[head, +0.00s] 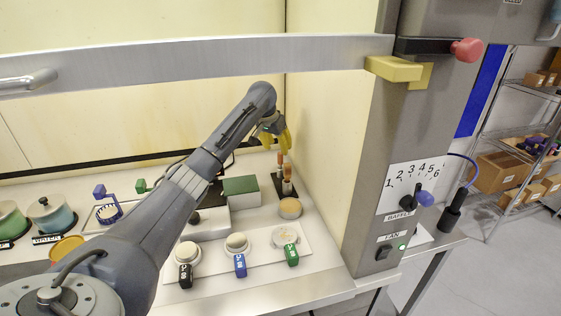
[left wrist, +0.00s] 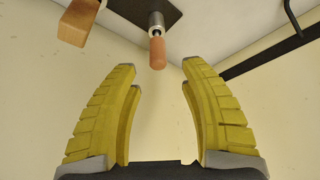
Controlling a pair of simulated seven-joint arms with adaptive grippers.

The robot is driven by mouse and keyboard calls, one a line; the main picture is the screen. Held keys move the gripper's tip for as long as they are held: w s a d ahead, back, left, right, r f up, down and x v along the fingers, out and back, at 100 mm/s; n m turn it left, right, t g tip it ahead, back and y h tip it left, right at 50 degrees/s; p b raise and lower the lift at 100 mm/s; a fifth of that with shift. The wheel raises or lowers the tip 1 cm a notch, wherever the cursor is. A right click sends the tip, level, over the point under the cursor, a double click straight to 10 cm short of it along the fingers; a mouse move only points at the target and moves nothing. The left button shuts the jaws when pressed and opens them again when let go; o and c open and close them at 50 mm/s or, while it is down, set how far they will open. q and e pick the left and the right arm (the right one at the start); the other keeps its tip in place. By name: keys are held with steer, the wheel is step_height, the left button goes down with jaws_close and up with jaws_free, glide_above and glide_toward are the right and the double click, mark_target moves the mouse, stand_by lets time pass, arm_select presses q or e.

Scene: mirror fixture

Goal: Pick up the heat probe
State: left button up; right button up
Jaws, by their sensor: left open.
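My left gripper (head: 275,134) is inside the hood near its back right corner. In the left wrist view its yellow fingers (left wrist: 159,80) are spread, with nothing between them. A handle with a rounded orange-pink end (left wrist: 157,52) and a metal collar stands on a dark plate (left wrist: 150,12), just beyond the fingertips and not touched. An orange-brown block-like end (left wrist: 77,22) is beside it. In the head view, orange-topped tools (head: 287,171) stand below the gripper. I cannot tell for certain which is the heat probe. My right gripper is not in view.
A green-topped box (head: 241,190) and a round tan-topped container (head: 290,208) are near the tools. Black, blue and green labelled tags (head: 240,264) lie in front. The metal sash bar (head: 200,62) crosses above my arm. The control pillar (head: 375,150) stands to the right.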

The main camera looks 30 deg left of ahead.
mark_target(282, 159)
arm_select(q)
steer(key=shift+x, duration=3.9)
steer(key=shift+d, duration=0.1)
steer(key=shift+c, duration=0.5)
jaws_close()
